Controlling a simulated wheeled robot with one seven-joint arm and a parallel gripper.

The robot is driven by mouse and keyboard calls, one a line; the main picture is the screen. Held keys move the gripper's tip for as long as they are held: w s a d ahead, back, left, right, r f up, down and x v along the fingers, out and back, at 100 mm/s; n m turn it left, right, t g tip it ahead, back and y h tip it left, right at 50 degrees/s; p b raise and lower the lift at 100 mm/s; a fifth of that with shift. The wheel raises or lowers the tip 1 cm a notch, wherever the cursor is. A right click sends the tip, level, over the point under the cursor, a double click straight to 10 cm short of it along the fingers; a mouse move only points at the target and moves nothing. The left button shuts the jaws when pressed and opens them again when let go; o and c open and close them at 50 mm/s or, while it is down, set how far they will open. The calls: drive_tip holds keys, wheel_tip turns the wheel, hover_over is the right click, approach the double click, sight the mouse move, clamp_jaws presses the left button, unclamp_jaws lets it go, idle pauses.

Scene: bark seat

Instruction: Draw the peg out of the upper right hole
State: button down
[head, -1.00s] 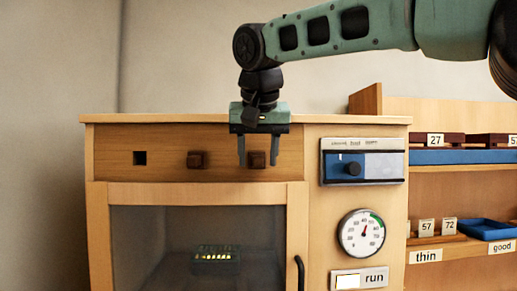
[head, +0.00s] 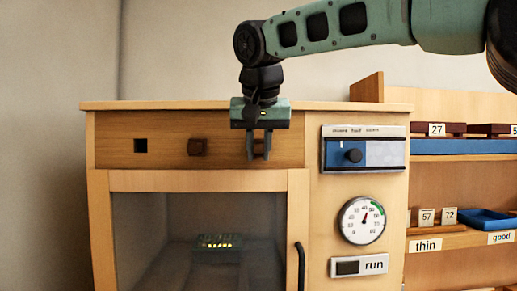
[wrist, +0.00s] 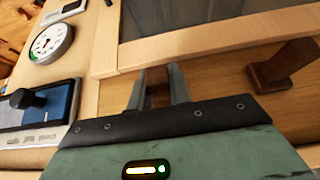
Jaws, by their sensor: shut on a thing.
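My gripper (head: 259,157) is shut on the dark brown peg (head: 259,147) at the right end of the wooden front board. Its fingers point down, one on each side of the peg. In the wrist view the peg (wrist: 159,90) shows between the two fingers (wrist: 159,86). The fingers and gripper body hide where the peg meets the board, so I cannot tell how deep it sits. A second brown peg (head: 197,147) sticks out of the board to the left.
A glass-fronted door (head: 150,215) with a dark handle (head: 301,265) lies below the board. To the right are a knob panel (head: 364,150), a round dial (head: 362,220) and a run panel (head: 359,266). Shelves with a blue tray (head: 487,219) stand farther right.

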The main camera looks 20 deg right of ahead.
drive_tip(key=s+a+b, duration=0.3)
drive_tip(key=s, duration=0.6)
drive_tip(key=shift+s, duration=0.4)
idle(1.0)
drive_tip(key=shift+a, duration=0.1)
drive_tip(key=shift+s, duration=0.1)
idle(0.4)
